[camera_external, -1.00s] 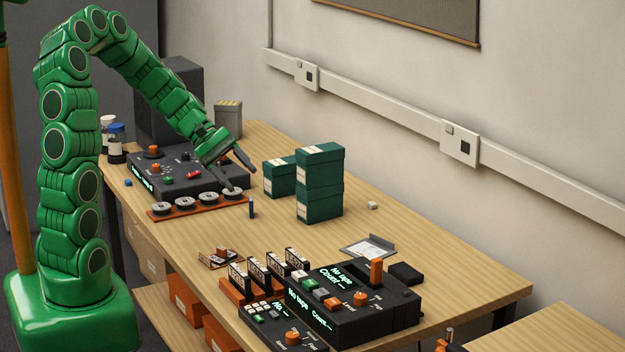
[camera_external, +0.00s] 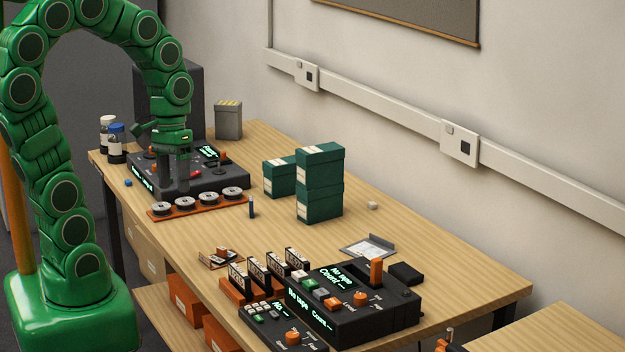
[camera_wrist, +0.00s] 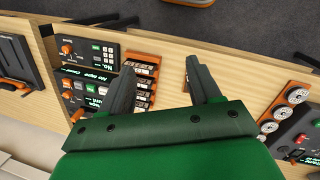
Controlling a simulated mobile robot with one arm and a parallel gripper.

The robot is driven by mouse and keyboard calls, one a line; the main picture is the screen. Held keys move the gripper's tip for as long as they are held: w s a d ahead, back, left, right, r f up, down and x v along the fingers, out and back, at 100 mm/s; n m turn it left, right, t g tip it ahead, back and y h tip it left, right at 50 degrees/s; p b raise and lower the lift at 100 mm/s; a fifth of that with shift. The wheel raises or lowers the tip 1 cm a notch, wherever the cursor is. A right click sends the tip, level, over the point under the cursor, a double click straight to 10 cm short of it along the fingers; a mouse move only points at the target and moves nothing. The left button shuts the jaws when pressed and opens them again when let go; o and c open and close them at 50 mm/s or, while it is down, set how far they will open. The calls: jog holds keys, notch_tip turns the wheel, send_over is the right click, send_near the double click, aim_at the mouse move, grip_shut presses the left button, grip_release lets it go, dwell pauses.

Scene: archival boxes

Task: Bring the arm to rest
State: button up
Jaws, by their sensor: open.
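My green arm is arched over the left end of the wooden table, in the external view. My gripper (camera_external: 172,178) hangs pointing down in front of the dark control console (camera_external: 205,182) at the table's far left. In the wrist view my gripper's two dark fingers (camera_wrist: 163,92) are spread apart with nothing between them. Dark green archival boxes stand on the table: two stacked (camera_external: 320,195) and one lower box group (camera_external: 280,178) beside them. My gripper is well to the left of the boxes and apart from them.
An orange rack of round reels (camera_external: 200,203) lies in front of the console. Two bottles (camera_external: 117,140) stand at the far left corner. A black tape device (camera_external: 350,305) and an orange cassette rack (camera_external: 262,280) fill the near end. The table between boxes and cassettes is mostly clear.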

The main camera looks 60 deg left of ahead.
jog(key=s+d+r+m+g+y, duration=0.1)
jog(key=s+d+m, duration=0.1)
jog(key=s, duration=0.7)
jog(key=shift+r+m+y, duration=0.15)
jog(key=shift+m+y, duration=0.25)
jog(key=shift+m, duration=0.4)
jog(key=shift+s, duration=0.1)
